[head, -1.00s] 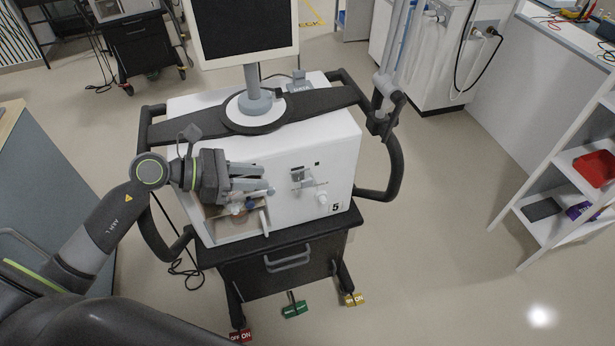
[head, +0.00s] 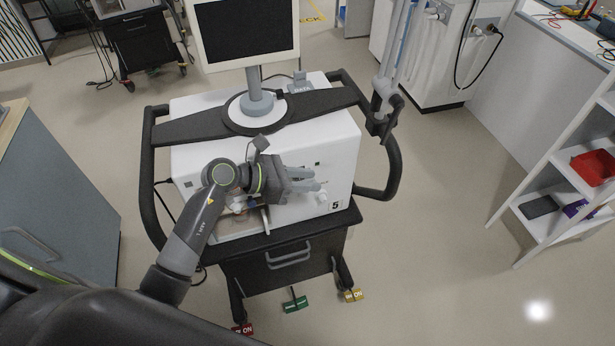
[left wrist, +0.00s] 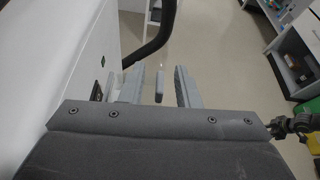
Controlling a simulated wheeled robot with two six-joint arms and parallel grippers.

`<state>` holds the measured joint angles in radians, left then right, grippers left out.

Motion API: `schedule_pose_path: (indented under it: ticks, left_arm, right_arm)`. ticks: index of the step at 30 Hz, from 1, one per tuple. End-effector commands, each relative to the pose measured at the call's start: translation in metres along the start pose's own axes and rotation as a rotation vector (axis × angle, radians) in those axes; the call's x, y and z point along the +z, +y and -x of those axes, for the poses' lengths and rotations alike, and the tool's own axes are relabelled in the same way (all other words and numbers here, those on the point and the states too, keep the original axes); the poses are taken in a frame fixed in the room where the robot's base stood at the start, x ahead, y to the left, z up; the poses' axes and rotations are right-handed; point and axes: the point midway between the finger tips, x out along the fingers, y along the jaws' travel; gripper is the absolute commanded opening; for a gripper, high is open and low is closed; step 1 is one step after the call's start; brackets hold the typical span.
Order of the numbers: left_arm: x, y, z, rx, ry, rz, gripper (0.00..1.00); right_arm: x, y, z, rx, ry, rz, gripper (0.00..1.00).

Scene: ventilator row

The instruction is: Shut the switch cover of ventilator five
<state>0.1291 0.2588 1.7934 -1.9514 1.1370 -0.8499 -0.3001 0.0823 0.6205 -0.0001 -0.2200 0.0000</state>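Ventilator five (head: 215,160) is a white box on a dark cart, with a "5" at its lower right front corner. My left gripper (head: 314,180) is at the front panel, its fingers pointing right and apart. It hides most of the spot where the switch cover showed. In the left wrist view the two fingers (left wrist: 160,88) stand apart. A small grey upright piece (left wrist: 159,87), perhaps the raised switch cover, shows between them with a gap on each side. A dark panel part (left wrist: 97,92) is on the white face left of the fingers. My right gripper is not in view.
The monitor (head: 247,32) stands above the ventilator. Black handles (head: 388,170) curve around the cart's sides. An open compartment (head: 240,222) is at the lower left front. Red, green (head: 295,304) and yellow (head: 353,295) pedals are below. A white shelf (head: 545,215) stands right; the floor between is free.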

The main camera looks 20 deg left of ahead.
Motion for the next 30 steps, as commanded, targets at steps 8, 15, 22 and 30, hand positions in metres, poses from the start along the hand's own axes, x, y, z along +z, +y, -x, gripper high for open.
schedule_pose_path:
  ticks: [8,15,22,30]
  left_arm:
    - [0.0001,-0.0003,-0.0051,-0.001,0.0,-0.001,0.29]
    - [0.0,-0.0003,-0.0048,-0.001,0.0,0.0,0.11]
    - [-0.0001,-0.0002,-0.0047,0.0,0.0,0.0,0.0]
    - [-0.0048,-0.001,-0.0066,0.014,0.0,-0.033,0.0]
  right_arm:
    - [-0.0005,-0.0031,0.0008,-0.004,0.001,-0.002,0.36]
    - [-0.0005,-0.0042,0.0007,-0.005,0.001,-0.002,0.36]
    - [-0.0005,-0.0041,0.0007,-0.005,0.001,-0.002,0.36]
    - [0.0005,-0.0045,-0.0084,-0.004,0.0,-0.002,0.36]
